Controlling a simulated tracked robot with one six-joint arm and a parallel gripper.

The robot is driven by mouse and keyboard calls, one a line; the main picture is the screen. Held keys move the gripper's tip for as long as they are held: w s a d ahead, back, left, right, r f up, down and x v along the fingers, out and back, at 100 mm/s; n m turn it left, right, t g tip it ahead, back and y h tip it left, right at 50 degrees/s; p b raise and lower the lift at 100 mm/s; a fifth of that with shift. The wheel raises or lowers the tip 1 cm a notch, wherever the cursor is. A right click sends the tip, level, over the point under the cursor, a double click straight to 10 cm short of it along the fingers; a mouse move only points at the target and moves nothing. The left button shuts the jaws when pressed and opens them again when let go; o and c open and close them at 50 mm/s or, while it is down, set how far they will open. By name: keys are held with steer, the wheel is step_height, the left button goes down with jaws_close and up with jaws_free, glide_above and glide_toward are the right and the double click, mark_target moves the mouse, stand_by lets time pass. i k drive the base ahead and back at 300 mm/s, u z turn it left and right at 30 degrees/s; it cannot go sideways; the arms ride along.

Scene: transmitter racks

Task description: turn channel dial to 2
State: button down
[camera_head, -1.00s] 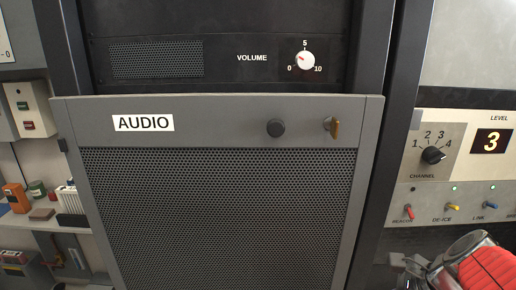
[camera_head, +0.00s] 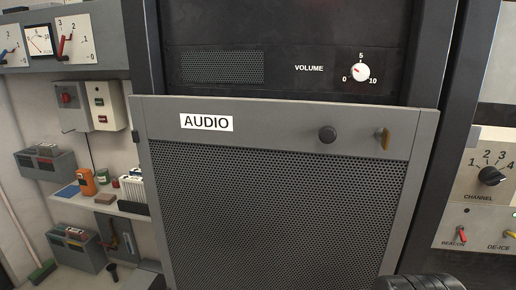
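The channel dial (camera_head: 490,176) is a round black knob on a pale panel (camera_head: 473,207) at the right edge of the head view. The numbers 1 to 4 arc over it, and CHANNEL is printed below. Its small light mark seems to point right, towards the 4, but it is too small to be sure. My gripper's fingers do not show. Only a dark rounded piece, probably part of my arm, shows at the bottom right edge, below and left of the dial and apart from it.
A grey AUDIO door (camera_head: 280,205) with a black knob (camera_head: 327,134) and a brass latch (camera_head: 383,138) fills the middle. Above it is a volume knob (camera_head: 360,72). A red beacon switch (camera_head: 461,234) sits below the dial. A shelf (camera_head: 105,204) with small items stands at left.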

mark_target(489, 176)
steer(key=u, duration=0.35)
steer(key=k, duration=1)
steer(key=z, duration=1.25)
steer(key=i, duration=0.75)
steer(key=u, duration=0.05)
